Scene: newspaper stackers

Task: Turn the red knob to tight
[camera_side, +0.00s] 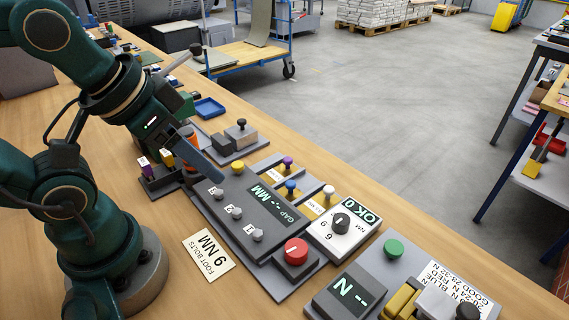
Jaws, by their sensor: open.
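A round red knob (296,250) sits on a dark grey box near the front middle of the bench. No tight mark can be read on or beside it. My gripper (203,150) is open, up and to the left of the red knob and clear of it. One blue-grey finger shows in front of the left end of the grey panel; the other finger is hard to make out. An orange-red part (189,134) shows beside the finger, partly hidden, and I cannot tell what it belongs to.
A grey panel (250,210) with several small grey knobs lies left of the red knob. A white dial box (345,232) reading OK stands to its right. A green button (393,248) and a dark display box (345,292) are farther right. A "9 NM" card (208,255) lies in front.

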